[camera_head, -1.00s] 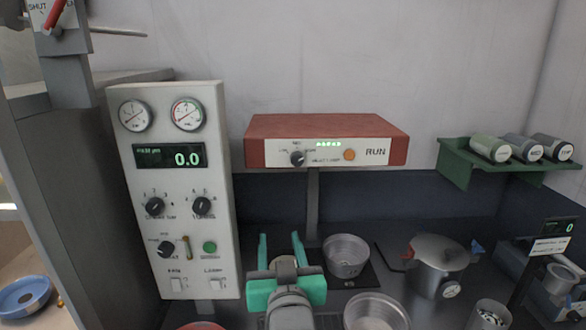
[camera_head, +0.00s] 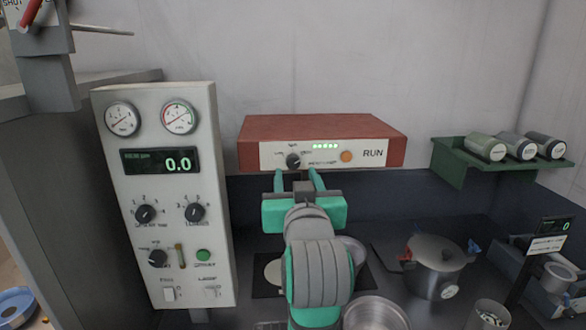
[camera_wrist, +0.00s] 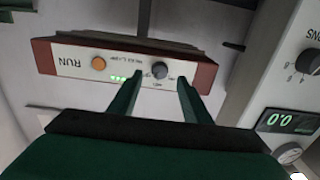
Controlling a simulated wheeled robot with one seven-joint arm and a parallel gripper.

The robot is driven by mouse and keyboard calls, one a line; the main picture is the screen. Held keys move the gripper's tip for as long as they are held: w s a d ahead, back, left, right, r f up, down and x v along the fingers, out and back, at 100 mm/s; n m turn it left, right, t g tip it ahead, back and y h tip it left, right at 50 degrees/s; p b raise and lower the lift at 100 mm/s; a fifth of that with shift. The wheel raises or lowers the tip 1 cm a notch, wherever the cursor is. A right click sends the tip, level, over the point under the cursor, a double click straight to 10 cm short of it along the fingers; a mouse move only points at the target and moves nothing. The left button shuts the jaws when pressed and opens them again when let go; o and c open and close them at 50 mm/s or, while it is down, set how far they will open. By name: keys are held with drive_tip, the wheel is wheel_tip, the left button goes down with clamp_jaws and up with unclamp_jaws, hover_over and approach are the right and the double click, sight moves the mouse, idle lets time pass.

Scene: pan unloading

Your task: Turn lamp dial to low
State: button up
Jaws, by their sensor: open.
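The heat lamp unit is a red-brown box (camera_head: 320,128) with a white front panel, mounted on the back wall. Its dark dial (camera_head: 293,161) sits on the left part of the panel, with small markings around it that are too small to read surely. The dial also shows in the wrist view (camera_wrist: 160,69), upside down. My gripper (camera_head: 297,176) is open, with two green fingers pointing at the panel, just below the dial in the head view. In the wrist view the fingertips (camera_wrist: 160,82) lie either side of the dial's line, apart from it.
An orange button (camera_head: 346,156), lit green lights and the word RUN are right of the dial. A control panel (camera_head: 165,235) with gauges and knobs stands at left. Below are a pressure pot (camera_head: 435,268) and a metal pan (camera_head: 376,314). A green shelf (camera_head: 452,164) holds canisters.

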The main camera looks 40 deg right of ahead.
sight(293, 164)
drive_tip(key=x, duration=0.5)
drive_tip(key=shift+w, duration=0.1)
drive_tip(key=c, duration=1)
